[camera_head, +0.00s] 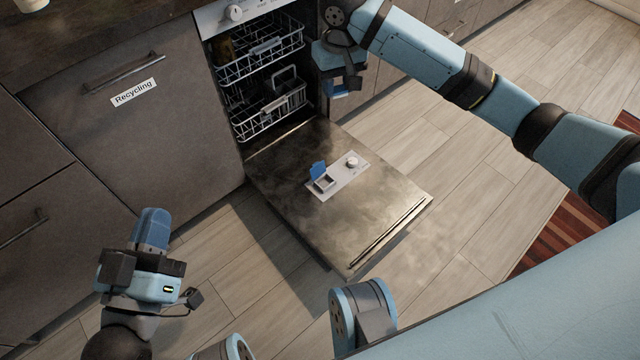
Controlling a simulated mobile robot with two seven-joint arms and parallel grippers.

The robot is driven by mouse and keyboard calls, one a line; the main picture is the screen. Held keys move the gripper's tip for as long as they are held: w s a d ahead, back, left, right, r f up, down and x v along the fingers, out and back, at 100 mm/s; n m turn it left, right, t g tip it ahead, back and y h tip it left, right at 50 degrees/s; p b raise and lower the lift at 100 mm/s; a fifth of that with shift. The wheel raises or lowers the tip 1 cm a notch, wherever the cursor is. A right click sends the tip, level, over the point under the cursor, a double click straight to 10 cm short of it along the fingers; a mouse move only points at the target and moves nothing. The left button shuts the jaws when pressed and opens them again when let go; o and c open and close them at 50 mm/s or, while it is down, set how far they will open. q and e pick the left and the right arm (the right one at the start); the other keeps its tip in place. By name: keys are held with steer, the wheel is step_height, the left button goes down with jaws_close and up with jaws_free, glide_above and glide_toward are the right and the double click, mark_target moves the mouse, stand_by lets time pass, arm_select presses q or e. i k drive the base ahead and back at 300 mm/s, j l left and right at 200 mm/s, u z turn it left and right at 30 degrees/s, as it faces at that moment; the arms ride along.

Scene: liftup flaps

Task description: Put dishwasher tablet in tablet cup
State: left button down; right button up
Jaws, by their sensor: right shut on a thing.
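The tablet cup (325,183) is a small square recess in the light dispenser panel on the inside of the lowered dishwasher door. Its blue flap (317,170) stands open. My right gripper (345,88) is beside the right edge of the dishwasher opening, above and behind the cup and apart from it. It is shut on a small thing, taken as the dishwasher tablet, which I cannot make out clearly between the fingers. My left gripper (152,228) is at the lower left, away from the door; whether its fingers are open or shut does not show.
The dishwasher door (385,215) lies open over the wooden floor. Two wire racks (262,105) sit inside the dishwasher. A round cap (352,162) is on the dispenser panel. The Recycling cabinet (165,120) stands left of the door. The space above the door is clear.

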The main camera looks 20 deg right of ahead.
mark_target(325, 184)
steer(key=i+j, duration=0.15)
steer(key=i+j+z, duration=0.15)
steer(key=j, duration=0.25)
steer(key=i+j, duration=0.1)
steer(key=j, duration=0.2)
steer(key=i+j+z, duration=0.1)
steer(key=i, duration=0.5)
